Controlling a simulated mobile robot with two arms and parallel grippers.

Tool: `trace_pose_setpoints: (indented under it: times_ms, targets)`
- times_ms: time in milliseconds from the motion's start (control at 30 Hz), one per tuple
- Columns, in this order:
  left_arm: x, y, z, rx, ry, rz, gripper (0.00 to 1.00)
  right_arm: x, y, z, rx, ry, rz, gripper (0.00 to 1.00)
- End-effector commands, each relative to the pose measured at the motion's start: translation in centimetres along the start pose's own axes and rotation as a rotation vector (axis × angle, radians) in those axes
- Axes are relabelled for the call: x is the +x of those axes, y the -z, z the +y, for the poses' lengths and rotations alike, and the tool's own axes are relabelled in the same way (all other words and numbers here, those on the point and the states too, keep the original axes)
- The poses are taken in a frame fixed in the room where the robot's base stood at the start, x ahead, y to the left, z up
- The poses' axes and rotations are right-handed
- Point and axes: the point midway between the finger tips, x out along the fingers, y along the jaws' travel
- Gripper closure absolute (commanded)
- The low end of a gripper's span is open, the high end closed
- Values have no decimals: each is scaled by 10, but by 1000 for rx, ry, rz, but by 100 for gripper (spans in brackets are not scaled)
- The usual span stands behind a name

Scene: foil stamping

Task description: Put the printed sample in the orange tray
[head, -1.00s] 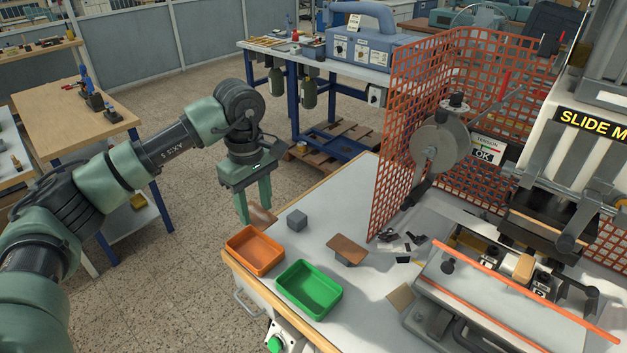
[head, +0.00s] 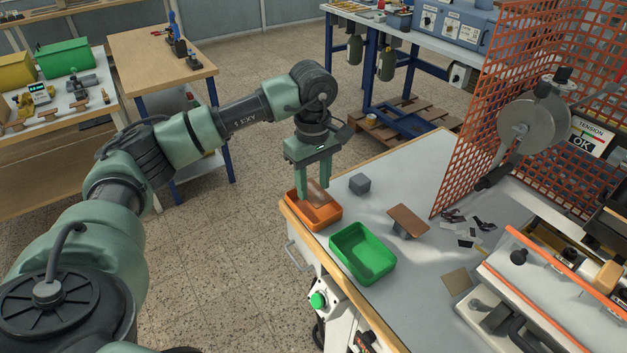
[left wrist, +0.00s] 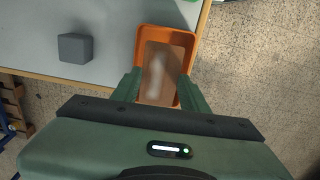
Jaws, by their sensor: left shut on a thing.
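My left gripper (head: 315,183) is shut on the printed sample (head: 318,194), a flat brown piece. It points down over the orange tray (head: 300,217), which stands at the table's left corner. In the left wrist view the sample (left wrist: 162,72) lies between the fingers (left wrist: 158,90), with the tray's rim (left wrist: 168,30) around and below much of it. I cannot tell whether the sample touches the tray. My right gripper is not in view.
A green tray (head: 362,253) stands close to the orange one. A grey cube (head: 360,184) sits behind them. Another brown piece (head: 408,220) rests on a small block. Dark scraps and an orange mesh guard (head: 497,95) are farther right.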

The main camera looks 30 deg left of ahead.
Motion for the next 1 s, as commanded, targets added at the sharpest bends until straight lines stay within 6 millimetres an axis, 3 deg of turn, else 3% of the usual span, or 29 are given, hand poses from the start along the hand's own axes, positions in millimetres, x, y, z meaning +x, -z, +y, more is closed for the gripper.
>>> trace_pose_setpoints:
  times_ms: [367, 400, 467, 833, 1000]
  targets:
    - [6, 0, 0, 0, 0, 0, 93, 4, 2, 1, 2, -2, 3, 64]
    - [6, 0, 0, 0, 0, 0, 48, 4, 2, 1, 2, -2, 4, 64]
    - [6, 0, 0, 0, 0, 0, 31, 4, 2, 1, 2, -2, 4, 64]
    - [3, 0, 0, 0, -1, 0, 31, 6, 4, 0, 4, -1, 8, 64]
    - [-18, 0, 1, 0, -4, 1, 31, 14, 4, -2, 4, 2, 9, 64]
